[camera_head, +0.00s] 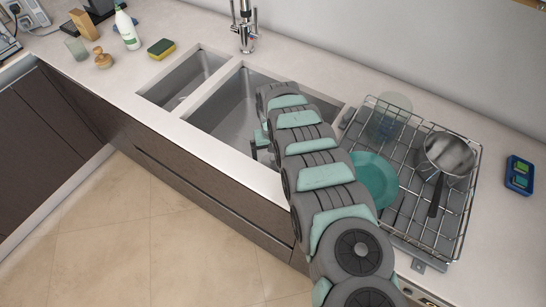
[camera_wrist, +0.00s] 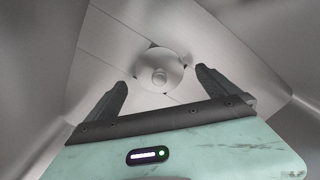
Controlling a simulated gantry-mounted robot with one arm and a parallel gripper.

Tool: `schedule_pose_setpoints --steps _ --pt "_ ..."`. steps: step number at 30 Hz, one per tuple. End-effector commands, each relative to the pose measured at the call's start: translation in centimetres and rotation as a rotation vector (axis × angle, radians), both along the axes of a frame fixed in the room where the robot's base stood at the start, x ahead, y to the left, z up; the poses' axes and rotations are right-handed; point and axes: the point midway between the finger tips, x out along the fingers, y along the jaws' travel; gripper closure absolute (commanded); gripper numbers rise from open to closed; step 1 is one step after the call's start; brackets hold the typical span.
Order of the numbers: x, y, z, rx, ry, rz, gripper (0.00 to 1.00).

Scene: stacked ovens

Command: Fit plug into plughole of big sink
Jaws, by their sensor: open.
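The big sink (camera_head: 225,115) is the larger steel basin; in the wrist view its grey floor (camera_wrist: 105,50) has creases running to the middle. In the head view my arm hides the plughole and most of the gripper.
A smaller sink (camera_head: 187,77) lies to the left and a tap (camera_head: 245,28) stands behind. A wire dish rack (camera_head: 455,225) with a teal plate (camera_head: 375,178) and a pan (camera_head: 449,153) is close on the right. Sloping basin walls surround my gripper.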

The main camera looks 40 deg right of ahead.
Motion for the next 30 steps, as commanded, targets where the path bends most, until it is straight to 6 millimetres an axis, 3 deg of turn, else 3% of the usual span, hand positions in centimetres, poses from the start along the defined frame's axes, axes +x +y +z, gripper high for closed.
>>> schedule_pose_setpoints --steps 3,15,21,30 --pt "-0.1 -0.2 2.4 -0.004 0.001 0.000 0.01" --pt "-0.1 0.0 8.7 -0.001 0.003 -0.001 0.01" --pt "-0.2 0.0 9.9 0.001 0.004 -0.001 0.01" --pt "-0.2 0.0 10.0 0.002 0.003 -0.001 0.01"
